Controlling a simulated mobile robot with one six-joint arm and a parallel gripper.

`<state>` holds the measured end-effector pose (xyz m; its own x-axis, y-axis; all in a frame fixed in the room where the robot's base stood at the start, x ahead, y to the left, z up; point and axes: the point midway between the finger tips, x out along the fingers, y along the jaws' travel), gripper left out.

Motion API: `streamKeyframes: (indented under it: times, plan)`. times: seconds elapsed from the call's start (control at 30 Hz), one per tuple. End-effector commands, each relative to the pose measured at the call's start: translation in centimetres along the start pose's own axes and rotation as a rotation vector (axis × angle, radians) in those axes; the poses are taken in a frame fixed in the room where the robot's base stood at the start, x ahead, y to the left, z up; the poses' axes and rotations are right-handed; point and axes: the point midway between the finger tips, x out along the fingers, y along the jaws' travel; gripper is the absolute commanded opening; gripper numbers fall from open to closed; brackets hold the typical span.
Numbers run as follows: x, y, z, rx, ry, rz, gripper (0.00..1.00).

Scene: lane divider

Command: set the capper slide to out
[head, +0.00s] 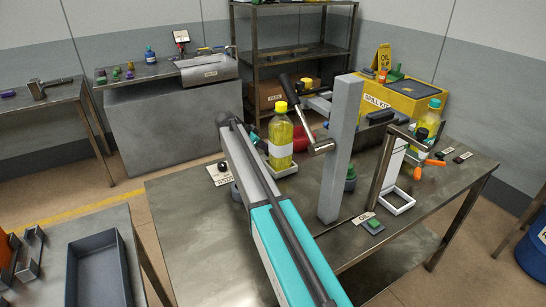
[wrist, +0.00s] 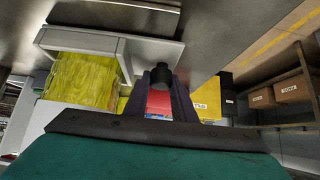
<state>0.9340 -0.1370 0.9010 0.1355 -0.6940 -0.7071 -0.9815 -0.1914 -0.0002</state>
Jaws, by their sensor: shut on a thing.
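The capper is a tall grey post (head: 341,150) with a dark-handled lever (head: 312,120) on the metal bench. A yellow-capped bottle of yellow liquid (head: 280,141) stands to its left, above a white base (head: 284,170). In the wrist view, a white frame (wrist: 95,42) borders yellow liquid (wrist: 82,78), and a black knob (wrist: 162,76) sits by its right end, between the fingers of my gripper (wrist: 163,88). My gripper is shut on this knob, which looks like the slide's knob.
Another bottle (head: 428,122), a white square frame (head: 398,203) and orange-handled tools (head: 425,168) are on the bench's right. A grey tray (head: 98,270) is at lower left. A yellow spill kit box (head: 385,100) and shelving stand behind. The bench's front left is clear.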

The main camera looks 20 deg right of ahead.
Motion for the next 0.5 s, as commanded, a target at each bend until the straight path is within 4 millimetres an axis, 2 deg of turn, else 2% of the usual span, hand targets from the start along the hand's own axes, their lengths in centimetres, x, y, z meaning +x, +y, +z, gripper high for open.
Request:
streamKeyframes:
  times: [0.1,0.5]
  plan:
    - [-0.03,-0.76,0.14,-0.002,0.001,-0.002,0.00]
    - [-0.24,-1.27,0.08,-0.001,0.001,-0.006,0.00]
